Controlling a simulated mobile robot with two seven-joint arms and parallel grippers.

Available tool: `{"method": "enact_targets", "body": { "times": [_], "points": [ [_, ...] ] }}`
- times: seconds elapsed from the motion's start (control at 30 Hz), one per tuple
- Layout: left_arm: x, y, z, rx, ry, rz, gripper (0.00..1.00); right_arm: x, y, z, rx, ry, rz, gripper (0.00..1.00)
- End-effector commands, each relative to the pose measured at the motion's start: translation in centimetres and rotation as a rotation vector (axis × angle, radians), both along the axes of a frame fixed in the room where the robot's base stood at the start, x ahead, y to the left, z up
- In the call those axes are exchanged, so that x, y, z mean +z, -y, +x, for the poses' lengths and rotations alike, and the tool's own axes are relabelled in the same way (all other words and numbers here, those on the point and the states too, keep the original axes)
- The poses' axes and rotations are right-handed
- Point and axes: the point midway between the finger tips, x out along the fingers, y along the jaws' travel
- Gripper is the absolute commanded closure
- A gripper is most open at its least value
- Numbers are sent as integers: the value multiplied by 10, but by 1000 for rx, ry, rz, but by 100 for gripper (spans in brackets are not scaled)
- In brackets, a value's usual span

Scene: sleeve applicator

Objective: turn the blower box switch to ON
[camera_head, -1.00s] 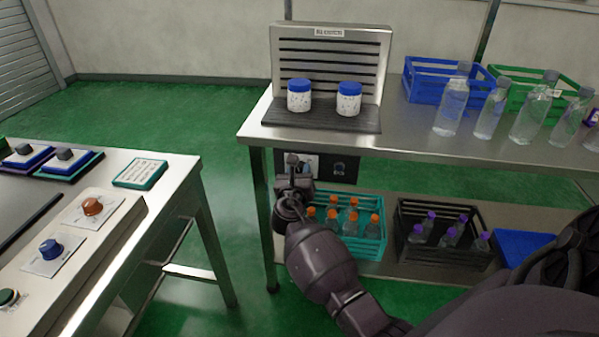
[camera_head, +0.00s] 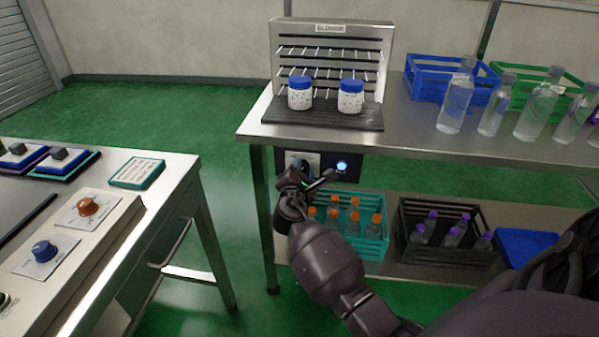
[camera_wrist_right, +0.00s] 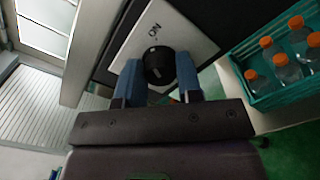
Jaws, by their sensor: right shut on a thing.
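The blower box (camera_head: 372,170) is a dark box under the front edge of the far steel table. A round blue light glows on its front. Its switch is a black round knob (camera_wrist_right: 158,68) on a white plate (camera_wrist_right: 197,38) marked ON in the right wrist view. My right gripper (camera_head: 300,172) is at this plate, and its two blue fingers (camera_wrist_right: 158,80) are shut on the knob from both sides. In the head view my gripper hides most of the knob. The slotted blower panel (camera_head: 384,45) on the table shows rows of white streaks. My left gripper is not in view.
Two blue-lidded jars (camera_head: 299,97) stand before the panel. Bottles (camera_head: 456,105) and crates (camera_head: 425,88) are to the right. Below my right arm's hand, a teal crate (camera_head: 375,238) of orange-capped bottles sits close. A control table (camera_head: 180,180) is at left; green floor lies between.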

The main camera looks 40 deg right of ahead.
Motion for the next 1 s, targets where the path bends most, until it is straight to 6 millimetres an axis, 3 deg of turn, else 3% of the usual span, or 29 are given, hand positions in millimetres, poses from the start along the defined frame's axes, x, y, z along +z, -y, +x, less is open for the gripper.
{"method": "enact_targets", "body": {
  "times": [0.4,1.0],
  "points": [
    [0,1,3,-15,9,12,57,-3,0,-1,0,176,154,90],
    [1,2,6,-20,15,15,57,-2,0,-1,-1,215,188,90]
  ]
}}
